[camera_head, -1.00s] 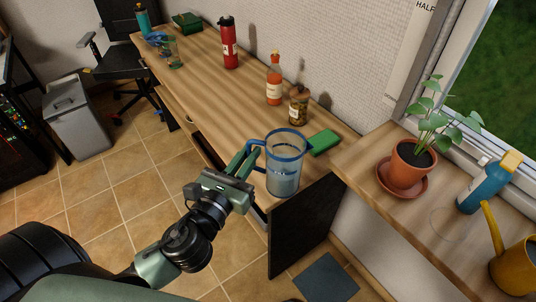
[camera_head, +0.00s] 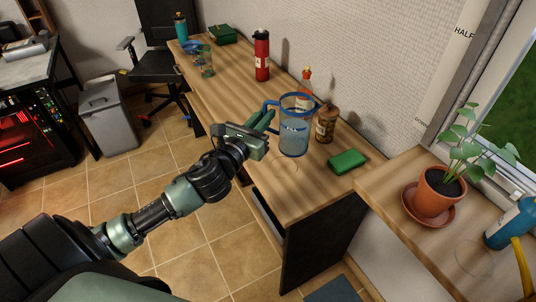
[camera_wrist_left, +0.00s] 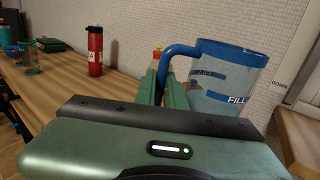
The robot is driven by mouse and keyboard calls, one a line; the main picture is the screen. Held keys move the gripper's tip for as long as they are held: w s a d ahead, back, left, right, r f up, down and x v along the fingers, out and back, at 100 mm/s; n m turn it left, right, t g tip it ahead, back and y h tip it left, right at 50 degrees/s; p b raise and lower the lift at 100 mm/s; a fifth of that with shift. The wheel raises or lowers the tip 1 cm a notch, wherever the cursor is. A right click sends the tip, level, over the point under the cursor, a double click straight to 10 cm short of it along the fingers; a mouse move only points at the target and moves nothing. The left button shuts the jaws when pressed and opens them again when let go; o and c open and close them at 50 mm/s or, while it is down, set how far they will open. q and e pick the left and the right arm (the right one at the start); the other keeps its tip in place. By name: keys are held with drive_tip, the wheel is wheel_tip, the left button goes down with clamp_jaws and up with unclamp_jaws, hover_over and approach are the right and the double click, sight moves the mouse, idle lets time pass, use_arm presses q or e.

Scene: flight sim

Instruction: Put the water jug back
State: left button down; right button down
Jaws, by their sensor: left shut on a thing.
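The water jug (camera_head: 294,136) is clear with a blue rim and blue handle, and has water in it. In the head view it is upright over the near part of the wooden desk (camera_head: 215,100); I cannot tell if its base touches the top. My left gripper (camera_head: 268,117) is shut on the jug's handle from the left. The jug also shows in the left wrist view (camera_wrist_left: 225,95), with lettering on its side and the handle between the green fingers (camera_wrist_left: 163,85). My right gripper is not in view.
A sauce bottle (camera_head: 306,92), a brown jar (camera_head: 326,124) and a green sponge (camera_head: 347,161) stand close to the jug. A red bottle (camera_head: 262,56) is farther back. A potted plant (camera_head: 436,192) stands on the sill at right. The desk's middle left is clear.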

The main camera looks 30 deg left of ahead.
use_arm(q)
wheel_tip(320, 180, down, 11)
drive_tip(key=b, duration=0.2)
drive_tip(key=shift+f+b, duration=0.2)
drive_tip(key=shift+b, duration=0.2)
drive_tip(key=shift+f, duration=0.1)
drive_tip(key=c, duration=1.9)
unclamp_jaws()
drive_tip(key=shift+f, duration=0.15)
drive_tip(key=o, duration=0.4)
drive_tip(key=s+b, duration=0.1)
drive_tip(key=s, duration=1.1)
drive_tip(key=shift+d, duration=0.3)
